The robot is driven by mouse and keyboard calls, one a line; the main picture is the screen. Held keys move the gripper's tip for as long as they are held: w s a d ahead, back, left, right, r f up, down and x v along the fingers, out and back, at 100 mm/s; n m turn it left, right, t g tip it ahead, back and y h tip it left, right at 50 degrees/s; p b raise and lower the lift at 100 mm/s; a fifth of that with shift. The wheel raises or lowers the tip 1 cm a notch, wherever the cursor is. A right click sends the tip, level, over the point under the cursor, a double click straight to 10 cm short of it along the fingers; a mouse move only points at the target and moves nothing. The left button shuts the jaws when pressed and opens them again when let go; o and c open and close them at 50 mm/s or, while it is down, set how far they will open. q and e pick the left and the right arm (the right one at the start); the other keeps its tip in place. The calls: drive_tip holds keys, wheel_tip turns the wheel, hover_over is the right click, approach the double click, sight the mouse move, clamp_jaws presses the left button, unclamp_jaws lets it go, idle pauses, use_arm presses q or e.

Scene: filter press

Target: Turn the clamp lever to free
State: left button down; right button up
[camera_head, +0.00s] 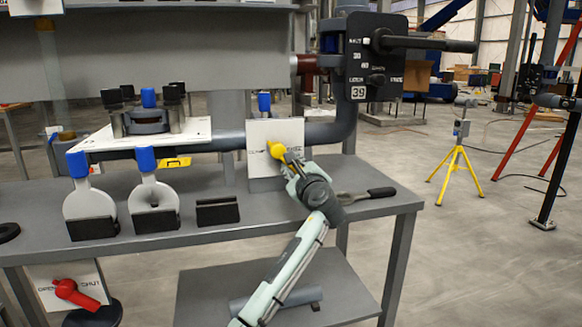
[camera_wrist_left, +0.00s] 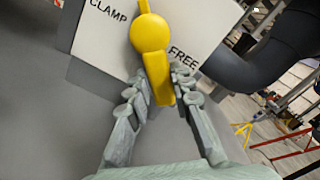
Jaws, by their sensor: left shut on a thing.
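In the head view the handle points to the lower right, towards the FREE side. My left gripper (camera_head: 293,167) is shut on the handle; its fingers (camera_wrist_left: 160,80) lie on both sides of it. My right gripper is not in view.
A black panel with a lever (camera_head: 372,60) is above right. A red lever (camera_head: 77,294) is below left.

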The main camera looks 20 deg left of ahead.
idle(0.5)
use_arm(q)
drive_tip(key=c, duration=1.3)
unclamp_jaws()
drive_tip(key=shift+d, duration=0.1)
drive_tip(key=v, duration=1.2)
